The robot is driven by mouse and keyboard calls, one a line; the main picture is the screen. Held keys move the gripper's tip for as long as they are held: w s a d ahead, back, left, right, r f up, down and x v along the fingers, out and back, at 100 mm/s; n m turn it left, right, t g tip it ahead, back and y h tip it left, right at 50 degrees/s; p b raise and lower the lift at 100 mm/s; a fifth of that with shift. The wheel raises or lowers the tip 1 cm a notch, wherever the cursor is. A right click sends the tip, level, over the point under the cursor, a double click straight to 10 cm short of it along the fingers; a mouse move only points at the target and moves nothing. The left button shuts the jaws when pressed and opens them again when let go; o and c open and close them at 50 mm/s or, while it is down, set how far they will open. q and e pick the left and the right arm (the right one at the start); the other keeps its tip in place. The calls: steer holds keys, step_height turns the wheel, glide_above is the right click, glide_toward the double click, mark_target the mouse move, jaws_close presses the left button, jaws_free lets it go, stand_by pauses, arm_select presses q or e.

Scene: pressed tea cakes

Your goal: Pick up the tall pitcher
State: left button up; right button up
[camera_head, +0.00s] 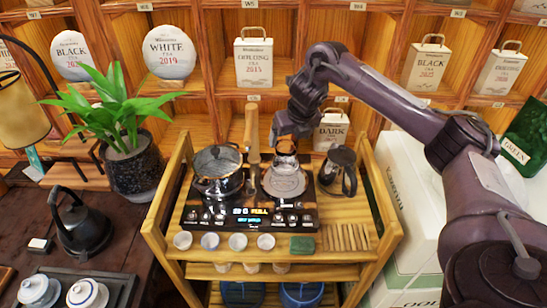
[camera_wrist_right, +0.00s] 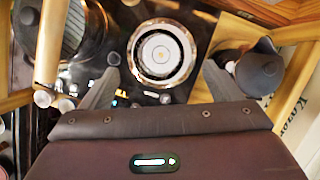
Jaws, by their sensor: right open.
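A clear glass pitcher (camera_head: 284,181) stands on the right side of the dark two-plate cooker (camera_head: 245,213). In the right wrist view the glass pitcher (camera_wrist_right: 162,52) is seen from above as a round rim with a pale centre. My right gripper (camera_head: 290,138) is open, above the glass pitcher and partly covering its top. Its two fingers lie on either side of the pitcher in the wrist view, with nothing held. A dark pitcher with a handle (camera_head: 341,170) stands to the right; it also shows in the wrist view (camera_wrist_right: 258,70). My left gripper is out of view.
A lidded glass pot (camera_head: 217,172) sits on the cooker's left plate. A wooden post (camera_head: 252,135) rises between pot and glass pitcher. Several small cups (camera_head: 238,242) line the wooden cart's (camera_head: 340,256) front. Tea shelves are close behind; white boxes (camera_head: 405,190) stand right.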

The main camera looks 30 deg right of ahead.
mark_target(285, 147)
steer(key=p+x, duration=0.2)
steer(key=x, duration=0.2)
steer(key=shift+a+f, duration=0.1)
steer(key=shift+f, duration=0.1)
steer(key=shift+x, duration=1.2)
steer(key=shift+f, duration=0.1)
steer(key=shift+w, duration=0.1)
steer(key=c, duration=1.8)
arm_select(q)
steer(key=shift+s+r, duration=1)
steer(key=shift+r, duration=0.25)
arm_select(e)
jaws_close()
